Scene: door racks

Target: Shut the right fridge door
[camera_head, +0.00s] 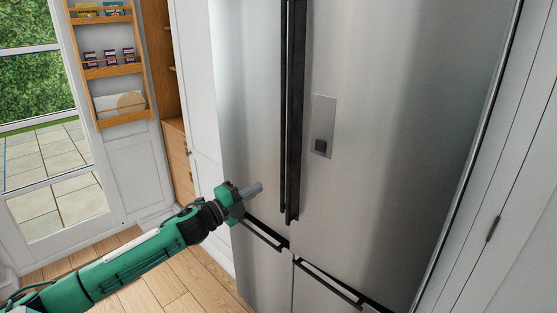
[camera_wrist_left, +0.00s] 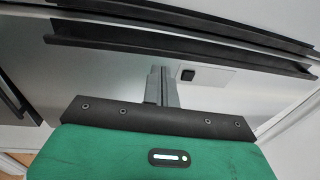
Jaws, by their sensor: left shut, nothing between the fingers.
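The right fridge door (camera_head: 400,150) is brushed steel with a small panel and dark dispenser (camera_head: 320,146). It looks level with the left fridge door (camera_head: 250,90), and I see no clear gap between them. Its long black handle (camera_head: 296,120) stands beside the left door's handle (camera_head: 284,100). My left gripper (camera_head: 254,188) is shut and empty, in front of the left door's lower part, left of the handles. Its fingers (camera_wrist_left: 162,85) point at the steel front in the left wrist view, where I cannot tell whether they touch. My right gripper is out of view.
Lower fridge drawers with black handles (camera_head: 328,284) sit below the doors. A white cabinet (camera_head: 505,210) stands at the right. An open pantry door with wooden racks (camera_head: 112,70) and a glass door (camera_head: 40,130) are at the left. Wooden floor (camera_head: 165,280) lies below my left arm.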

